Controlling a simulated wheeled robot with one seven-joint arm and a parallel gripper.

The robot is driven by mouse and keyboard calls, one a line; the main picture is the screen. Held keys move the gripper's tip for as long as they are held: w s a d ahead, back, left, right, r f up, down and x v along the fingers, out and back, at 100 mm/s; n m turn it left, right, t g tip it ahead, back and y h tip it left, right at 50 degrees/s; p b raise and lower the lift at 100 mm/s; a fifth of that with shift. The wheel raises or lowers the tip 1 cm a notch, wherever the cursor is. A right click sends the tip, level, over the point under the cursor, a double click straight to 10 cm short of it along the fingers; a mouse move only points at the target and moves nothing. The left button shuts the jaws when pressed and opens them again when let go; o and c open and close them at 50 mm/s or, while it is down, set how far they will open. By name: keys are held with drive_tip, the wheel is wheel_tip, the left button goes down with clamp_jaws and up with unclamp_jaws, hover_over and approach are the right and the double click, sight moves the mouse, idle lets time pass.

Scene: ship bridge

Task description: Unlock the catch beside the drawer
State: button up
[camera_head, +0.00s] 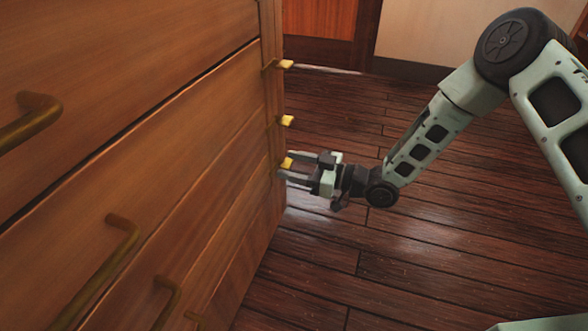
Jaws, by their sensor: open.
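A wooden drawer cabinet (140,130) fills the left of the view. Three small brass catches sit along its right-hand edge, one above another: the top catch (286,64), the middle catch (287,120) and the lowest catch (287,162). My gripper (285,167) is at the lowest catch, with its fingers pointing left at the cabinet edge. The jaws are open and the lowest catch shows at the fingertips, seemingly between or just in front of them. I cannot tell whether a finger touches it.
Several drawers carry brass handles, such as the upper handle (30,120) and a lower handle (108,260). The dark plank floor (330,240) right of the cabinet is clear. A wooden panel (320,35) and a pale wall (420,35) stand at the back.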

drive_tip(key=shift+a, duration=0.1)
drive_tip(key=c, duration=1)
drive_tip(key=shift+n, duration=0.3)
drive_tip(key=shift+n+p, duration=1.35)
drive_tip(key=shift+n, duration=7.25)
drive_tip(key=shift+f, duration=0.1)
